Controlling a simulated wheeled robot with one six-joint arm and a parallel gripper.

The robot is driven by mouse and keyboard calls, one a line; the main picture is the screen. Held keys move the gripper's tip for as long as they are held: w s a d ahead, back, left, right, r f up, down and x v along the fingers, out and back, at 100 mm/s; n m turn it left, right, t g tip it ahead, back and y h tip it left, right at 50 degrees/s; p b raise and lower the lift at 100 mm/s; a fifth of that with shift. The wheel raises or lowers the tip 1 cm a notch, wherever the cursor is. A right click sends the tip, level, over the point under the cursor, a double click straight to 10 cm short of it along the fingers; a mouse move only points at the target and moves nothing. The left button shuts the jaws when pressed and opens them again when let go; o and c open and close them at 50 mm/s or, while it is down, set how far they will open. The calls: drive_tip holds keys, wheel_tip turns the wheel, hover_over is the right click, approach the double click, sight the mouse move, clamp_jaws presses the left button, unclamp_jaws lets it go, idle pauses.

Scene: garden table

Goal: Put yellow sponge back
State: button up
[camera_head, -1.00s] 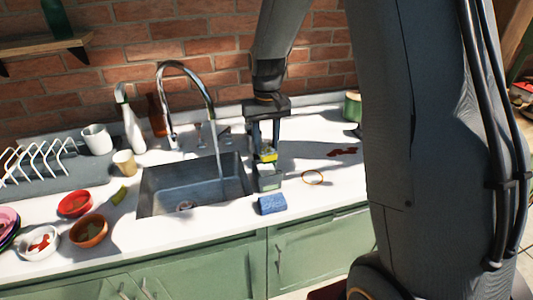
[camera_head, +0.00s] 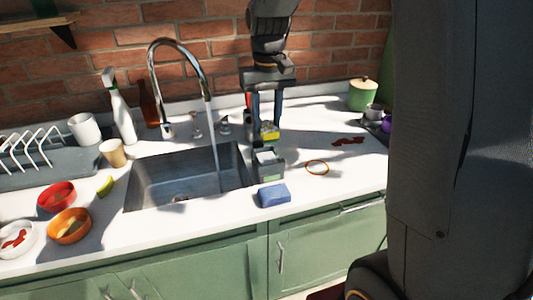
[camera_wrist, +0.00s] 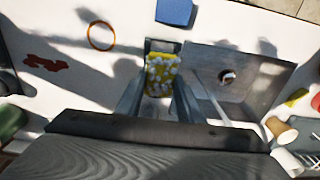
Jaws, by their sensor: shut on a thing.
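My gripper (camera_head: 267,122) points down and is shut on the yellow sponge (camera_head: 270,131), beside the sink's right edge. A small grey-green holder (camera_head: 268,169) with an open top stands on the counter just below the sponge. The sponge appears to be above the holder, not in it; the exact gap is hard to tell. In the wrist view, the sponge (camera_wrist: 162,70) has white foam spots and sits between the fingers, covering most of the holder.
The sink (camera_head: 185,182) with running tap (camera_head: 180,60) lies left. A blue sponge (camera_head: 274,195) lies in front of the holder. An orange ring (camera_head: 317,167) and red stain (camera_head: 348,141) lie right. Bowls (camera_head: 69,226), a cup (camera_head: 113,153) and bottles (camera_head: 121,118) stand left.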

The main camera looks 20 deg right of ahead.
sight(267, 126)
drive_tip(key=shift+f+p, duration=1)
drive_tip(key=shift+f, duration=3)
drive_tip(key=shift+f, duration=0.15)
drive_tip(key=o, duration=1.2)
wheel_tip(267, 126, up, 12)
drive_tip(key=b, duration=0.3)
drive_tip(key=shift+s, duration=0.35)
drive_tip(key=s+f+t, duration=0.1)
drive_tip(key=s+f, duration=1.2)
drive_tip(key=s, duration=0.3)
drive_tip(key=shift+s, duration=0.35)
drive_tip(key=shift+a, duration=0.1)
